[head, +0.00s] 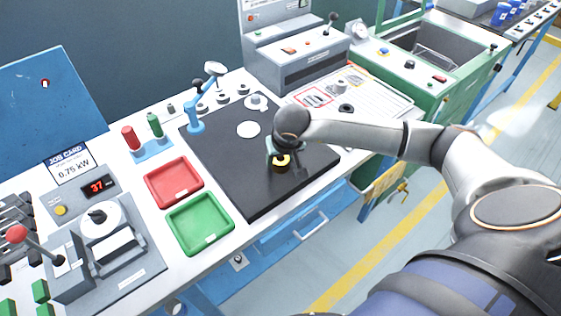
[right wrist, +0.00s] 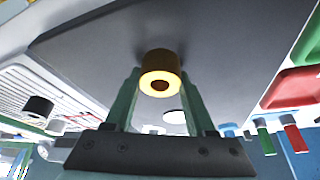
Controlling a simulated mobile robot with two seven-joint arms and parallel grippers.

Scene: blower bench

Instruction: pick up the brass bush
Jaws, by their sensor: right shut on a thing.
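The brass bush (head: 282,164) is a short yellow ring with a dark hole, at the black mat (head: 240,185) on the bench in the head view. In the right wrist view the bush (right wrist: 160,66) sits between the two green fingertips, its round end with the hole facing the camera. My right gripper (head: 279,152) is shut on the bush from above; it also shows in the right wrist view (right wrist: 160,80). I cannot tell whether the bush touches the mat or is just clear of it. My left gripper is not in view.
A red tray (head: 174,183) and a green tray (head: 201,223) lie left of the mat. A blue stand (head: 195,118) is at the mat's back-left corner. A black ring (head: 346,108) lies to the right. The mat's front is clear.

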